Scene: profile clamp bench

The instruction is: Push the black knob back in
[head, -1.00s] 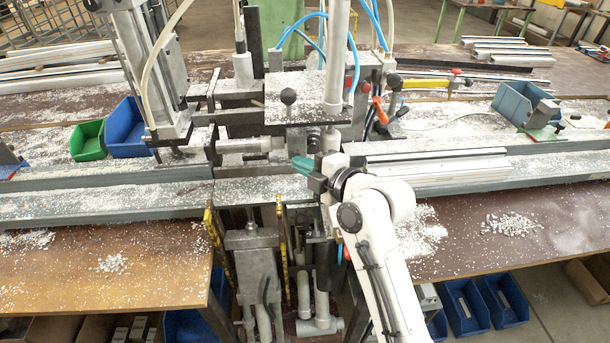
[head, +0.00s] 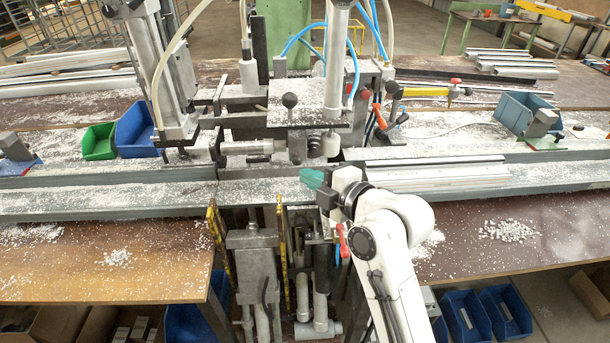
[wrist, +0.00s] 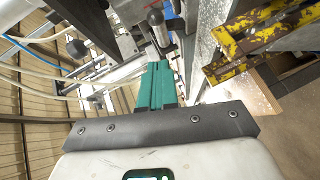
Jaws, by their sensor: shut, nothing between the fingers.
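A black ball knob (head: 290,100) stands upright on a stem at the clamp's top plate; it seems to show in the wrist view (wrist: 76,48) too. A second dark round knob (head: 313,139) is below that plate, facing front; a dark rounded end on a silver shaft (wrist: 155,17), beyond the fingertips, may be it. How far either is pulled out I cannot tell. My gripper (head: 311,178), with teal fingers, is shut and empty. It is in front of and below the clamp, apart from both knobs. The fingers (wrist: 158,80) are together in the wrist view.
Grey rails run across the bench, with aluminium profiles (head: 435,173) on the right. Yellow-black striped edges (head: 221,245) stand below the front. Blue hoses and a red-handled lever (head: 379,116) are right of the clamp. Blue bins (head: 136,130) and white chips lie about.

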